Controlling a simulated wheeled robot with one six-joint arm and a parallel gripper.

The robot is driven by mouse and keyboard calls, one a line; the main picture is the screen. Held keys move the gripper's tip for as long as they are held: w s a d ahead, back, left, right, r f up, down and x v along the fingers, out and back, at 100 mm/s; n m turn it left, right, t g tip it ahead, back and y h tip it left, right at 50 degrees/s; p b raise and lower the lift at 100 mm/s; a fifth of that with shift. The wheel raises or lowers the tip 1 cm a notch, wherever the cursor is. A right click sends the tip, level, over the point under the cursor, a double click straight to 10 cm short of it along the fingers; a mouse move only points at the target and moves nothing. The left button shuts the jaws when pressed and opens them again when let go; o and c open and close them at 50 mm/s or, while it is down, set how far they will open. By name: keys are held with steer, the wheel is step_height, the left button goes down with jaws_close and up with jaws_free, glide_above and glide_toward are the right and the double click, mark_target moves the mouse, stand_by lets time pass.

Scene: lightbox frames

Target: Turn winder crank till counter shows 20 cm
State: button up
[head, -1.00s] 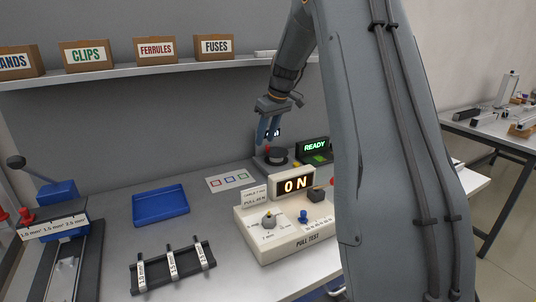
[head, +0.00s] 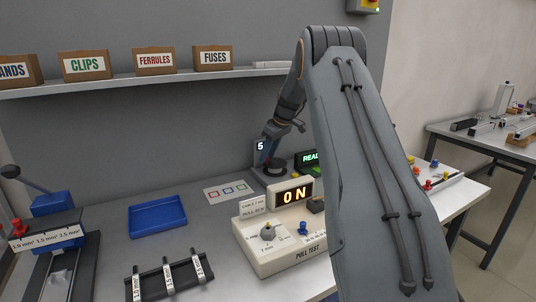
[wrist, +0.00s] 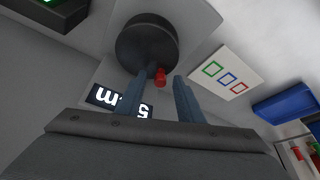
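The winder has a dark round drum, which shows in the wrist view (wrist: 146,40) and, partly hidden, in the head view (head: 275,172). Its red crank knob (wrist: 160,77) lies between the fingertips of my gripper (wrist: 166,76), closer to the left finger. The fingers stand apart with a gap beside the knob; contact is unclear. The counter (wrist: 104,97) is upside down in the wrist view and shows a 5 and an m, with a finger covering part between. In the head view my gripper (head: 266,154) is over the winder, and the counter (head: 260,146) shows a 5.
A pull tester (head: 275,237) reading 0 N stands in front of the winder. A green READY display (head: 309,158) is just right, partly behind my arm. A card with coloured squares (head: 231,190) and a blue tray (head: 157,215) lie to the left.

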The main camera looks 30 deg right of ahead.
steer(key=shift+f, duration=0.15)
jaws_close()
steer(key=shift+w+m, duration=0.15)
steer(key=shift+m, duration=0.15)
steer(key=shift+w+m+h, duration=0.25)
steer(key=shift+m+h, duration=0.15)
steer(key=shift+m, duration=0.5)
steer(key=m, duration=0.2)
steer(key=w+m+h+b, duration=0.1)
steer(key=shift+d+m+t+h, duration=0.2)
steer(key=shift+m+t+h, duration=0.1)
steer(key=shift+m, duration=0.1)
steer(key=m, duration=0.2)
steer(key=m+h+b, duration=0.1)
steer(key=shift+w+d, duration=0.3)
steer(key=shift+d, duration=0.05)
steer(key=shift+w+d+m+g+h+b, duration=0.1)
steer(key=shift+d+m+g+h+b, duration=0.15)
steer(key=shift+m, duration=0.5)
steer(key=shift+w+d+m+g+h+b, duration=0.15)
steer(key=shift+m+h+b, duration=0.2)
steer(key=shift+m, duration=0.4)
